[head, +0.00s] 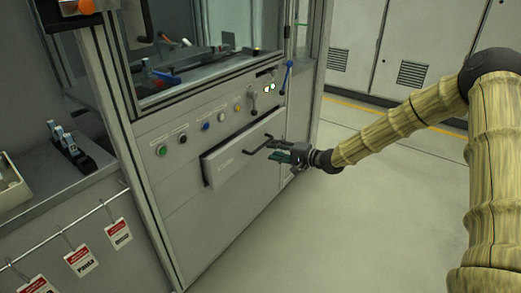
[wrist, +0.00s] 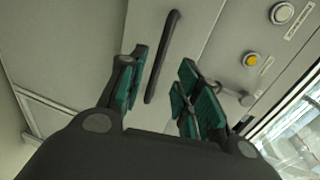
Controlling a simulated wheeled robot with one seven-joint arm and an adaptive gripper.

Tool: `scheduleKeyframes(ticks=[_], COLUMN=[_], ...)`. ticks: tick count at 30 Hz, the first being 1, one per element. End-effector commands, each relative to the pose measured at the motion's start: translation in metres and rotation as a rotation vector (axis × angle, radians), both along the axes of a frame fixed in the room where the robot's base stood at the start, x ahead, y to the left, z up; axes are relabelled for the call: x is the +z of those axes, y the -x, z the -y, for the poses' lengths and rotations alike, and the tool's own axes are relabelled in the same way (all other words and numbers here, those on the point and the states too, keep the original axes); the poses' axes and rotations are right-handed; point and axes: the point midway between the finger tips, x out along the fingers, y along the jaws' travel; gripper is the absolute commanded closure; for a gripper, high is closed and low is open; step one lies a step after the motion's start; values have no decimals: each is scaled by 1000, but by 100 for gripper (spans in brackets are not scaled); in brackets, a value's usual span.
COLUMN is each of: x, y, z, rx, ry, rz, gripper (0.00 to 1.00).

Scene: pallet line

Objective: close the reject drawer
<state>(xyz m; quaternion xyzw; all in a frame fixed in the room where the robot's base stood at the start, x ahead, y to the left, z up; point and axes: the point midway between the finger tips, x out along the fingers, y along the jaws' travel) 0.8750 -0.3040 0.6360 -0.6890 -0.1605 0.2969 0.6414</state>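The reject drawer (head: 222,167) is a wide grey front low on the machine's panel. It stands a little proud of the panel, so it is slightly open. Its dark bar handle (head: 257,146) runs along the front. My gripper (head: 276,150) is in front of the drawer's right part, close to the handle. In the wrist view my gripper (wrist: 160,88) is open, with its green-padded fingers apart. The handle (wrist: 162,57) shows beyond and between the fingertips, against the drawer front (wrist: 192,28). I cannot tell whether any finger touches it.
Above the drawer is a row of buttons, including a green one (head: 162,150), and a blue-handled lever (head: 286,77). A side bench (head: 60,185) with hanging red-white tags (head: 82,260) stands left. The floor (head: 340,220) right of the machine is clear.

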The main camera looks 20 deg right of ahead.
Motion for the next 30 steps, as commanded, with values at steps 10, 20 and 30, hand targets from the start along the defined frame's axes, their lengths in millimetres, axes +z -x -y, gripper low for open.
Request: scheduleKeyframes(ticks=[10,20,30], x=[-14,-16,-16], y=[-43,-59,-59], z=[-34,-47,-47], rx=[1,0,0], ry=[1,1,1], rz=[0,1,1], gripper=[67,67,81])
